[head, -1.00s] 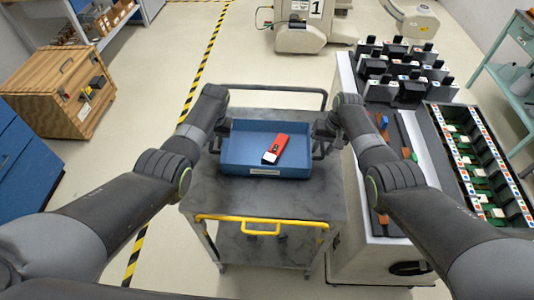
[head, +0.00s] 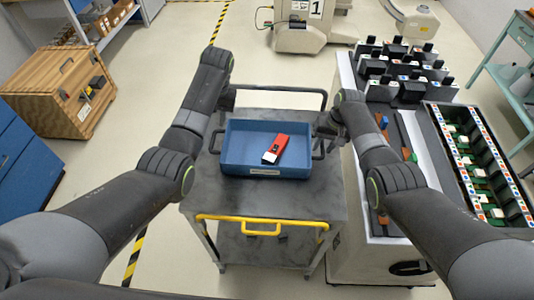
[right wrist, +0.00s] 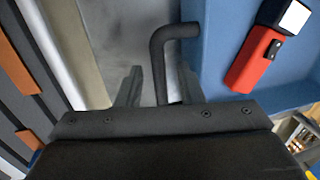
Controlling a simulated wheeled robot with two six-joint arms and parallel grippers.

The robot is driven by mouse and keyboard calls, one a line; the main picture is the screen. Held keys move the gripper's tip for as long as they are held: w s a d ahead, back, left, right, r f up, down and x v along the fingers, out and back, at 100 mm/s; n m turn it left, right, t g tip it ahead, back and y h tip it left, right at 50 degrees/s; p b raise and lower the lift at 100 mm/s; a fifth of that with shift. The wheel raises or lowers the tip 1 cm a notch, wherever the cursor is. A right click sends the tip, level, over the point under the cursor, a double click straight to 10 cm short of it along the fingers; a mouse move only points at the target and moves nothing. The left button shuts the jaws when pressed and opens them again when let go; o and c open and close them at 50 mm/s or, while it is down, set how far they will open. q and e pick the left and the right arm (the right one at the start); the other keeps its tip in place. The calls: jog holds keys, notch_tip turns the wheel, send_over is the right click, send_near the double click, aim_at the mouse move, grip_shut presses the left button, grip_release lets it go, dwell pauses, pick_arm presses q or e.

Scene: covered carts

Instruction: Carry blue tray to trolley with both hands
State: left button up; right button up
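The blue tray (head: 240,168) rests on the top of a dark grey trolley (head: 270,203) with a yellow front bar. A red torch with a white end (head: 277,148) lies in the tray; it also shows in the right wrist view (right wrist: 260,50). My left gripper (head: 229,99) is apart from the tray, beyond its left handle (head: 214,141); its fingers are too small and hidden to judge. My right gripper (right wrist: 160,85) is open, with the tray's right handle (right wrist: 158,62) between its fingers and gaps beside it.
A white workstation with black bins (head: 410,90) and a long component rack (head: 478,165) stands close on the trolley's right. A wooden crate (head: 60,92) stands at the left. Floor left of the trolley is clear, with yellow-black tape (head: 196,80).

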notch_tip(320, 180, up, 11)
jog(key=d, duration=0.2)
jog(key=shift+f, duration=0.2)
jog(key=shift+d, duration=0.1)
dwell(0.3)
